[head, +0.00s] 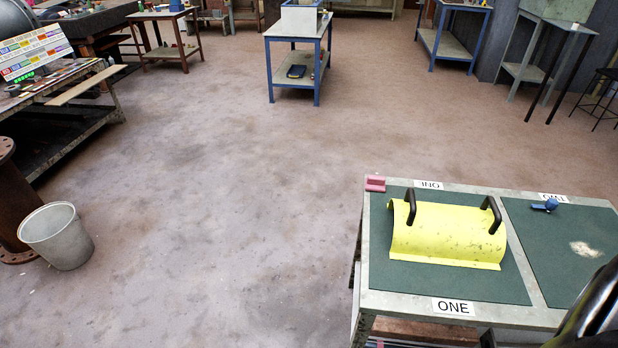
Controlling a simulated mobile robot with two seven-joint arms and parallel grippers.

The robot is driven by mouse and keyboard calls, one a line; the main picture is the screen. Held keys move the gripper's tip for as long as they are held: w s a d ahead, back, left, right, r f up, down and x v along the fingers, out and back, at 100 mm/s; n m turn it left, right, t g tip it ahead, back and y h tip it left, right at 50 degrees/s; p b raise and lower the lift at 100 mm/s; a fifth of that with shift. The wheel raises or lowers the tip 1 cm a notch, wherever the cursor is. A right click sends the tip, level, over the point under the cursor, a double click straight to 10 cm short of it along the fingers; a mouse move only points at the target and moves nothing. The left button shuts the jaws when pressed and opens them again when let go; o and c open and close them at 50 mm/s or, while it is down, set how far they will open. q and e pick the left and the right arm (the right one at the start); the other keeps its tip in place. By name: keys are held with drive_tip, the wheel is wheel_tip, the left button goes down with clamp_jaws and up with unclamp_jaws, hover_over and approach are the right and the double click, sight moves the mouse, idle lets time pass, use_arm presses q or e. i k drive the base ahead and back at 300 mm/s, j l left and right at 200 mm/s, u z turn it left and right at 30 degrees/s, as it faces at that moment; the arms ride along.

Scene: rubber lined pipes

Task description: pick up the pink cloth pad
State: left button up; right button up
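In the head view a small pink pad (375,184) lies at the back left corner of the workbench (400,298) at the lower right. It sits on the bare bench top just beside the corner of a green mat, near a label. Neither of my grippers shows in the view. A dark rounded part at the lower right edge looks like part of my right arm, with its gripper out of frame.
A yellow curved cover (445,238) with two black handles sits on the green mat (470,284). A blue item (546,206) lies on a second mat to the right. A grey bucket (57,236) stands at left. The floor (220,190) between is clear.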

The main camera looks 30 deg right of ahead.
sight(373, 183)
drive_tip(key=i+j+z, duration=0.25)
drive_tip(key=i+j, duration=0.15)
drive_tip(key=i, duration=0.2)
drive_tip(key=i+j+z, duration=0.25)
drive_tip(key=i+j, duration=0.3)
drive_tip(key=i+z, duration=0.2)
drive_tip(key=z, duration=0.25)
drive_tip(key=i+z, duration=0.2)
drive_tip(key=z, duration=0.2)
drive_tip(key=i+j+z, duration=0.15)
drive_tip(key=z, duration=0.3)
drive_tip(key=i+j+z, duration=0.15)
drive_tip(key=z, duration=0.25)
drive_tip(key=i+j+z, duration=0.15)
drive_tip(key=z, duration=0.3)
drive_tip(key=i+j+z, duration=0.2)
drive_tip(key=z, duration=0.2)
drive_tip(key=i+j+z, duration=0.15)
drive_tip(key=j+z, duration=0.15)
drive_tip(key=z, duration=0.15)
drive_tip(key=j+z, duration=0.3)
drive_tip(key=z, duration=0.15)
drive_tip(key=i, duration=0.05)
